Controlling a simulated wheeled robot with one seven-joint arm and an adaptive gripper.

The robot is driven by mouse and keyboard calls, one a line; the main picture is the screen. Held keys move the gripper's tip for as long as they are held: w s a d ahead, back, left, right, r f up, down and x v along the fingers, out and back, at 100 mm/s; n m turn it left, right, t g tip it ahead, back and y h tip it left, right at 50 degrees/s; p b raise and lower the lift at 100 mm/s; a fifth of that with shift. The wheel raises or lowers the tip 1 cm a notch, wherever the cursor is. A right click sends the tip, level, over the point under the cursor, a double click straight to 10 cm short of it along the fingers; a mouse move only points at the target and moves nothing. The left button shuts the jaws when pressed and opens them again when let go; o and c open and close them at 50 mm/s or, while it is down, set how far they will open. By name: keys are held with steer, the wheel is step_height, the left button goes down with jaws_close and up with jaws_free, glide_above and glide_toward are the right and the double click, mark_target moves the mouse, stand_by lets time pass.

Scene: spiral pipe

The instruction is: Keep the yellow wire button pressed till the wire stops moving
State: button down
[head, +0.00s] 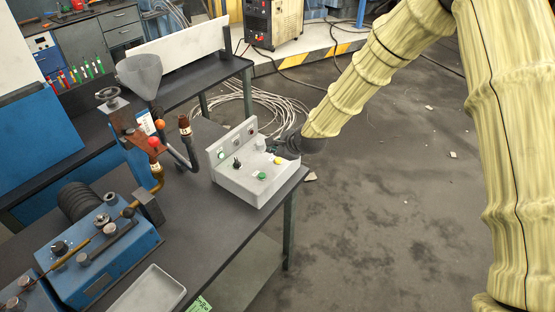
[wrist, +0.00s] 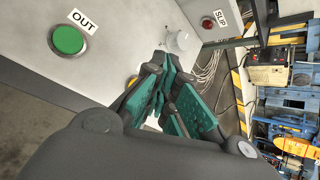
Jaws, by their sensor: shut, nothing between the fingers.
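A grey-white control box (head: 240,187) stands on the near corner of the dark table. The yellow button (head: 277,160) shows on its sloped top, close to my gripper (head: 284,146). In the wrist view only a sliver of the yellow button (wrist: 132,82) shows, mostly hidden behind a finger. My gripper (wrist: 158,66) is shut and empty, its green-padded fingers over the box top. I cannot tell whether the fingertips touch the yellow button. The wire is not clearly identifiable.
A green button (wrist: 68,40) marked OUT, a white knob (wrist: 180,41) and a red lamp (wrist: 207,24) marked SLIP are near my fingers. A blue machine (head: 100,255) and a grey funnel (head: 140,72) stand left. Open floor lies right.

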mark_target(276, 161)
steer(key=shift+f, duration=0.25)
steer(key=shift+f, duration=0.2)
steer(key=shift+f+b, duration=0.35)
steer(key=shift+f, duration=0.05)
stand_by(2.0)
steer(key=shift+r, duration=0.1)
stand_by(2.7)
steer(key=shift+r+p, duration=0.5)
steer(key=shift+r, duration=0.25)
steer(key=shift+r+p, duration=1.45)
steer(key=shift+r, duration=1.05)
